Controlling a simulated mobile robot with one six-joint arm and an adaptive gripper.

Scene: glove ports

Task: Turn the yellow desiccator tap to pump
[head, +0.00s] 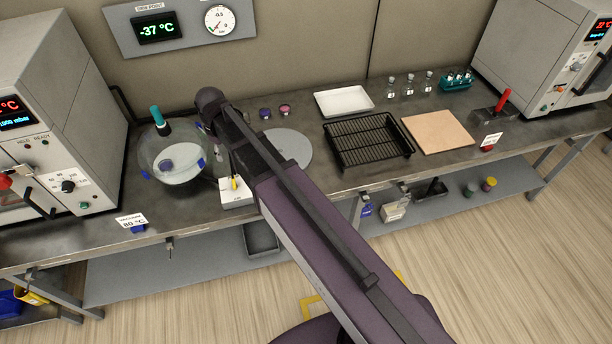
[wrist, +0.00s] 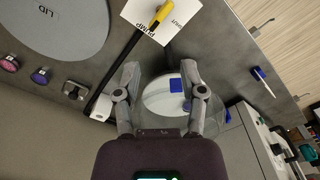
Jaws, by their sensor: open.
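The yellow tap (head: 234,183) stands on a white plate (head: 240,197) at the bench's front edge, right of the glass desiccator (head: 178,160). In the head view my arm hides most of the gripper.
A grey disc marked LID (wrist: 50,25) lies beside the plate. A black hose (wrist: 122,62) runs from the tap area past my left finger. A black rack (head: 368,141), white tray (head: 343,101) and tan board (head: 438,133) stand farther right. An oven (head: 60,120) stands left.

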